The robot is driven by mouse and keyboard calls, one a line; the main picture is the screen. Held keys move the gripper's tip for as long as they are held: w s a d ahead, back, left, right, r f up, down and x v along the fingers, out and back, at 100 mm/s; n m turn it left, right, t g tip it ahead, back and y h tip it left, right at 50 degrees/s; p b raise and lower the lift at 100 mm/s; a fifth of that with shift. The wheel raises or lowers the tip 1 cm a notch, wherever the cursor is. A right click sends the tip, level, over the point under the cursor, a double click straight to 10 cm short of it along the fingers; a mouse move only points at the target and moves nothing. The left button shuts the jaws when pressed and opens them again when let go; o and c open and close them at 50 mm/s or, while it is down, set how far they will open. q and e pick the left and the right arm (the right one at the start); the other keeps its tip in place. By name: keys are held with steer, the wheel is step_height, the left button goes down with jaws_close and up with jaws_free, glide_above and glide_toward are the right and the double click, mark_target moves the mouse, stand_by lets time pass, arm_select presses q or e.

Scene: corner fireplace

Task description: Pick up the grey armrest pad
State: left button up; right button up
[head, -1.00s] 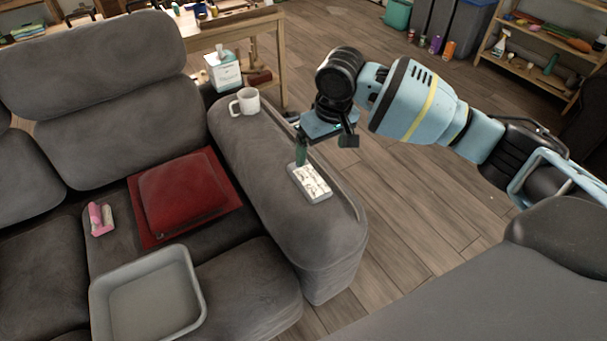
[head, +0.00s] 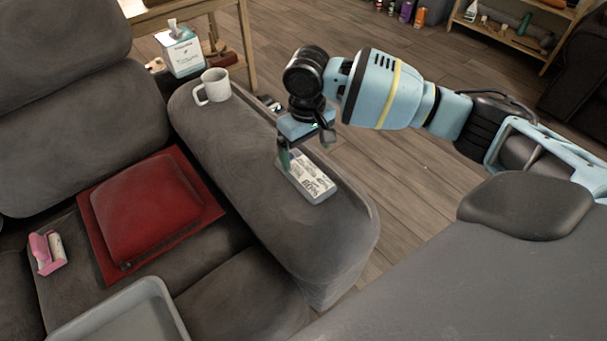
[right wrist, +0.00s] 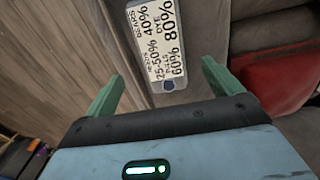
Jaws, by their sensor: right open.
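A small grey slab (head: 312,184) with a white printed face, which I take for the armrest pad, lies flat on the sofa's armrest (head: 335,235). In the right wrist view the slab (right wrist: 158,42) shows rows of percentages and lies ahead of the space between the fingers. My right gripper (head: 305,150) is open over the slab's far end, its green fingers pointing down. The right wrist view shows both fingers (right wrist: 162,74) apart with nothing between them. I cannot tell whether a finger touches the slab. My left gripper is not in view.
A white mug (head: 215,86) stands farther back on the armrest, with a tissue box (head: 182,52) behind it. A red cushion (head: 145,210), a pink item (head: 44,252) and a grey tray (head: 150,295) are on the seat. The wooden floor (head: 400,190) right of the armrest is clear.

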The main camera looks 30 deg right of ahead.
mark_target(305, 172)
step_height(305, 172, down, 6)
steer(key=shift+w+a+f+b, duration=0.15)
steer(key=shift+f+b, duration=0.1)
steer(key=shift+b, duration=0.55)
steer(key=shift+f, duration=0.3)
steer(key=c, duration=1.1)
steer(key=shift+r, duration=0.1)
